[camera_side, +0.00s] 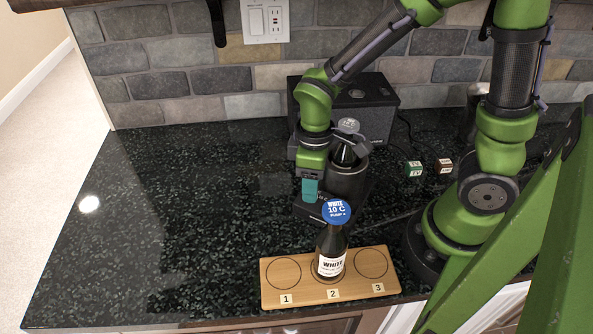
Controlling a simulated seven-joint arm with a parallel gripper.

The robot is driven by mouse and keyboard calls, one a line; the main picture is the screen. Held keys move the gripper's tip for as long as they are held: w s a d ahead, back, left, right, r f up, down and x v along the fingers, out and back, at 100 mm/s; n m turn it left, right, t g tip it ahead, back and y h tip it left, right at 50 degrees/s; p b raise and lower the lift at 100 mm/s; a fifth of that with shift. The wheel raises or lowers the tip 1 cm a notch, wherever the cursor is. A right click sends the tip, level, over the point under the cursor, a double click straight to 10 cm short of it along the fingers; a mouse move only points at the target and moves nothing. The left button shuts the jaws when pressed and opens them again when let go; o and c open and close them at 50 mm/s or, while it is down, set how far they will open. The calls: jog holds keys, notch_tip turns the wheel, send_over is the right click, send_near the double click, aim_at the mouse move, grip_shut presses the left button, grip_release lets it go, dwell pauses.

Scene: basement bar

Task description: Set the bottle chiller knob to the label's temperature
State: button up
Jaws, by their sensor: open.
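The bottle chiller (349,178) is a dark cylinder on a black base, with a dark bottle (344,153) standing in it. Its knob cannot be made out; my gripper and the blue tag cover part of its front. A dark bottle with a white label reading WHITE (330,264) stands upright on a wooden board (285,262) at spot 2. A round blue tag (336,212) at its neck reads WHITE, 10 C, PUMP A. My gripper (311,203) is open, pointing down at the left front of the chiller; whether it touches anything is unclear.
A black box (372,92) stands behind the chiller against the stone wall. A green block (413,168) and a brown block (444,166) lie to the right. Circles 1 and 3 on the board are empty. The dark counter (170,200) is clear on the left.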

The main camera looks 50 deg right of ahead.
jog(key=shift+f, duration=0.75)
grip_shut()
jog(key=shift+m, duration=0.3)
jog(key=m, duration=1.1)
jog(key=shift+r, duration=0.1)
jog(key=shift+m, duration=0.3)
